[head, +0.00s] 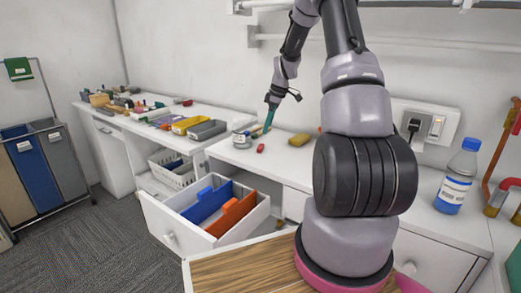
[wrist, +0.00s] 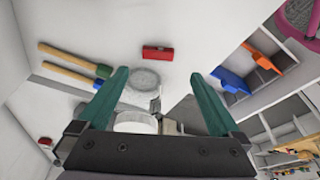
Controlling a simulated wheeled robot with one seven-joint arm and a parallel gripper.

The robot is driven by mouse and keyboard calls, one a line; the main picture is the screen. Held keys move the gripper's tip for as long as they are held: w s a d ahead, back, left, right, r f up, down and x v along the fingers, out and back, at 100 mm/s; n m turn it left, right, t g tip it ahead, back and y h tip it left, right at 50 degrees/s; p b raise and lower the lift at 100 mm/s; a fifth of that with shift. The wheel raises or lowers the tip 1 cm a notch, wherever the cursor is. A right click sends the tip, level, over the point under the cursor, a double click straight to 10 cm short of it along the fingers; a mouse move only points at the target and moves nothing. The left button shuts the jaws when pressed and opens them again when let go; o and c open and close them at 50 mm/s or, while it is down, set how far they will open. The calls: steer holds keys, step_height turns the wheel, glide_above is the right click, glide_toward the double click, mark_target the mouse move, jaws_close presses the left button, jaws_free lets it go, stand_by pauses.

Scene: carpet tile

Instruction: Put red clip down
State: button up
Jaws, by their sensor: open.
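The red clip (head: 261,148) lies on the white counter near its front edge. In the wrist view the red clip (wrist: 158,52) lies flat on the white top, beyond the fingertips and apart from them. My gripper (head: 270,112) is above the counter, a little behind and over the clip. In the wrist view my gripper (wrist: 158,74) has its two teal fingers spread wide, with nothing held between them.
A round grey-and-white container (head: 241,138) stands left of the clip, and wooden-handled tools (wrist: 70,62) lie nearby. A yellow sponge (head: 299,139) is to the right. An open drawer (head: 168,222) holding blue and orange pieces juts out below. A bottle (head: 457,177) stands at right.

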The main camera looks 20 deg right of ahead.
mark_target(261, 146)
steer(key=x, duration=0.9)
steer(key=shift+w+f, duration=0.25)
steer(key=c, duration=1.4)
